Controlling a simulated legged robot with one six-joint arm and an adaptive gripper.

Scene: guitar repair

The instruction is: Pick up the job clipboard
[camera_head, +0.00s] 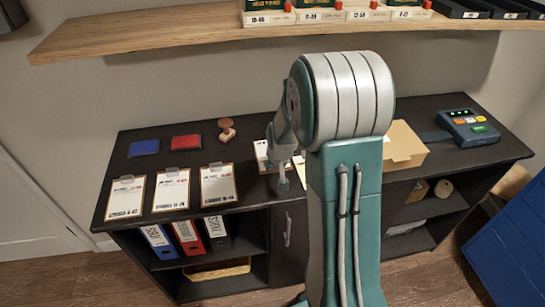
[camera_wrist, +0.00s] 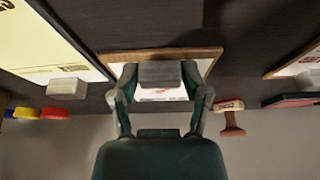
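In the head view my arm hides the right part of this clipboard (camera_head: 261,153), and my gripper (camera_head: 283,181) shows only in part. Three similar clipboards (camera_head: 125,198), (camera_head: 171,190), (camera_head: 218,186) lie in a row to the left.
A stamp (camera_head: 227,130) stands behind the clipboards, beside red (camera_head: 186,142) and blue (camera_head: 144,148) pads. A cream box (camera_head: 404,145) and a button terminal (camera_head: 468,128) are on the right. A wooden shelf (camera_head: 150,35) hangs above. Binders (camera_head: 187,237) stand below.

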